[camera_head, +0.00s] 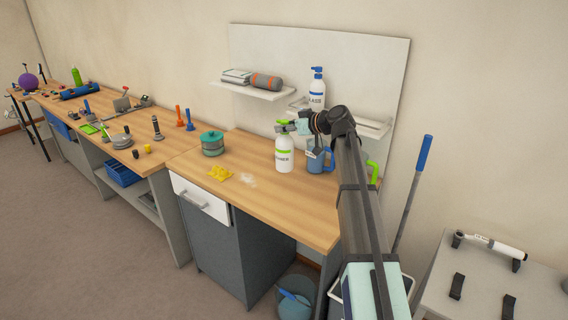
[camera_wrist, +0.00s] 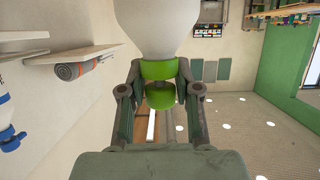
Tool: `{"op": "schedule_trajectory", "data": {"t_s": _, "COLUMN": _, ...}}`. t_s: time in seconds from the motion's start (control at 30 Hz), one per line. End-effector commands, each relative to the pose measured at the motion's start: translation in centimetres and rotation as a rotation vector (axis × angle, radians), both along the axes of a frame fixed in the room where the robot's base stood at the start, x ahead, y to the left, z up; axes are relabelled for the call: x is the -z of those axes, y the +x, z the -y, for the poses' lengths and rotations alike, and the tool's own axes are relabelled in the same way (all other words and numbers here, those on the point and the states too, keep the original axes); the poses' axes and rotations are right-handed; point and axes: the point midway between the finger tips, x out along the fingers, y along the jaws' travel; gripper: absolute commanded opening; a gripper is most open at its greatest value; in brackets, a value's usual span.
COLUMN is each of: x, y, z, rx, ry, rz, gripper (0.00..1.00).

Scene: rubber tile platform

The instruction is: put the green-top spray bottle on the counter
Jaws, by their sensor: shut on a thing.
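The green-top spray bottle (camera_head: 284,158) is white with a dark label and a green top. In the head view it is upright over the wooden counter (camera_head: 310,205), beside a blue jug. Its base looks at or just above the counter top; I cannot tell whether it touches. My gripper (camera_head: 293,127) reaches it from the right at its top. In the wrist view, the fingers of my gripper (camera_wrist: 160,92) are shut on the green neck of the bottle (camera_wrist: 158,30), and the white body fills the top middle.
The blue jug (camera_head: 321,159) stands close right of the bottle. A green pot (camera_head: 212,145), a yellow cloth (camera_head: 220,173) and a white smear (camera_head: 248,181) are to the left. A blue-top bottle (camera_head: 317,92) stands on the wall shelf. The counter's front middle is clear.

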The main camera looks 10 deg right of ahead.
Motion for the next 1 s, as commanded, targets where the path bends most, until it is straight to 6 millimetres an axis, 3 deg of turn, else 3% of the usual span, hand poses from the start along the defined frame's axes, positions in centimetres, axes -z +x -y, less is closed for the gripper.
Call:
{"op": "schedule_trajectory", "data": {"t_s": 0.2, "x": 5.0, "y": -0.2, "z": 0.0, "rx": 0.002, "ry": 0.004, "rz": -0.003, "gripper": 0.0}}
{"op": "schedule_trajectory", "data": {"t_s": 0.4, "x": 8.4, "y": 0.0, "z": 0.0, "rx": 0.001, "ry": 0.003, "rz": 0.0, "gripper": 0.0}}
{"op": "schedule_trajectory", "data": {"t_s": 0.67, "x": 9.9, "y": 0.0, "z": 0.0, "rx": -0.001, "ry": 0.002, "rz": 0.001, "gripper": 0.0}}
{"op": "schedule_trajectory", "data": {"t_s": 1.0, "x": 13.2, "y": 0.0, "z": 0.0, "rx": 0.001, "ry": 0.003, "rz": 0.0, "gripper": 0.0}}
